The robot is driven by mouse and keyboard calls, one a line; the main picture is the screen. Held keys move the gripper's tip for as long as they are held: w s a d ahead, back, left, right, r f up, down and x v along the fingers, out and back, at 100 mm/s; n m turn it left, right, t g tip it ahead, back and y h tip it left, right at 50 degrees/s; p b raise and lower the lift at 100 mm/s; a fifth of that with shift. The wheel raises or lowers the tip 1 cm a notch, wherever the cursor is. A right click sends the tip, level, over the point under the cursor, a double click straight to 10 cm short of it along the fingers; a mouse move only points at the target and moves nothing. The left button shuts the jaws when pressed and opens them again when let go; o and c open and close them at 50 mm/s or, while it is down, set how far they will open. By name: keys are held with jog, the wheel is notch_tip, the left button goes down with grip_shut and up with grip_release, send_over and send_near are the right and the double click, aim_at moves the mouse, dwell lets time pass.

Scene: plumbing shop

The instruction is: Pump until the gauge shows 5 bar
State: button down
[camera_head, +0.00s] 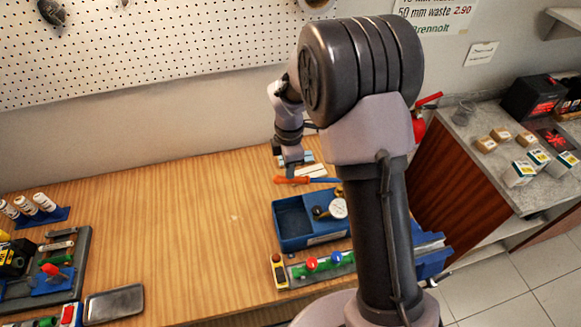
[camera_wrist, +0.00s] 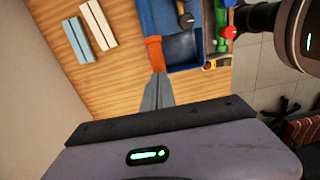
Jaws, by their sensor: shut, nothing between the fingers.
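The test pump is a blue open tank (camera_head: 293,222), also in the wrist view (camera_wrist: 181,48). The round white gauge (camera_head: 339,208) sits at its right; its needle is too small to read. The lever ends in an orange grip (camera_head: 290,180) and lies low along the tank's far side. In the wrist view the orange grip (camera_wrist: 154,49) is on a blue lever (camera_wrist: 155,14). My gripper (camera_head: 292,160) points down just beyond the grip. In the wrist view its shut fingers (camera_wrist: 157,82) are empty, tips close to the grip's end; I cannot tell whether they touch.
A pale blue strip (camera_wrist: 77,40) and white strip (camera_wrist: 98,25) lie beyond the lever. A dark tablet (camera_head: 115,302) lies front left. The middle-left bench is clear.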

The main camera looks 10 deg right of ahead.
notch_tip(320, 180, down, 10)
jog(key=a+b, duration=0.2)
jog(key=b, duration=0.5)
jog(key=r+p, duration=0.3)
jog(key=r, duration=0.1)
jog(key=d+r+p, duration=0.1)
jog(key=r+p, duration=0.3)
jog(key=d+r+p, duration=0.1)
jog(key=r+p, duration=0.3)
jog(key=shift+d+r, duration=0.15)
jog(key=shift+r, duration=0.25)
jog(key=shift+a+f+b, duration=0.9)
jog(key=shift+f+b, duration=3.6)
jog(key=shift+f, duration=1.85)
jog(key=r+p, duration=0.3)
jog(key=r, duration=0.1)
jog(key=d+r+p, duration=0.1)
jog(key=r+p, duration=0.2)
jog(key=r, duration=0.1)
jog(key=d+r+p, duration=0.1)
jog(key=r+p, duration=0.3)
jog(key=shift+r, duration=0.35)
jog(key=shift+f, duration=0.35)
jog(key=shift+a+f+b, duration=0.1)
jog(key=shift+b, duration=0.2)
